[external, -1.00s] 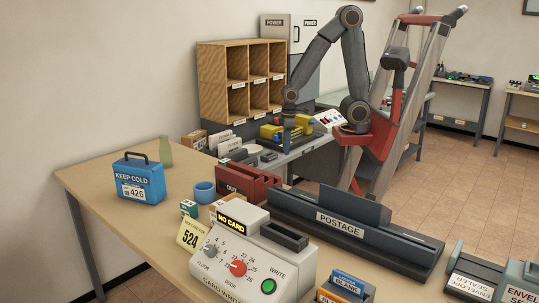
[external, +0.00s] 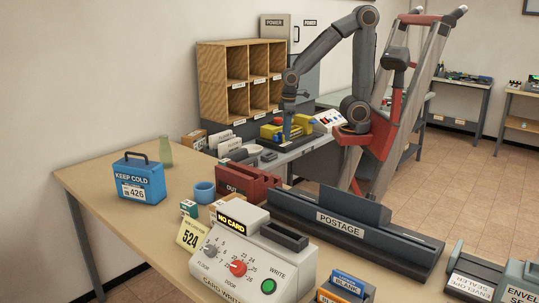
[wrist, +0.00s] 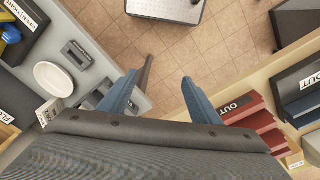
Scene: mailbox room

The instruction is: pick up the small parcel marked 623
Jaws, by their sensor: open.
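No parcel with a readable 623 shows in either view. In the external view a small brown box (external: 193,140) stands at the far left end of the back desk, with no number I can read. Another small box, green and white (external: 188,208), sits on the near table by the blue ring; its marking is too small to read. My gripper (wrist: 159,82) is open and empty in the wrist view, its two blue fingers apart over the floor gap between the grey surface and the tan table. In the external view its fingers hang down by the yellow device on the back desk.
A red OUT tray (external: 250,187) stands on the near table and also shows in the wrist view (wrist: 252,118). The blue KEEP COLD box (external: 140,180), POSTAGE machine (external: 340,224) and card writer (external: 242,257) are also there. A wooden pigeonhole rack (external: 222,68) stands behind.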

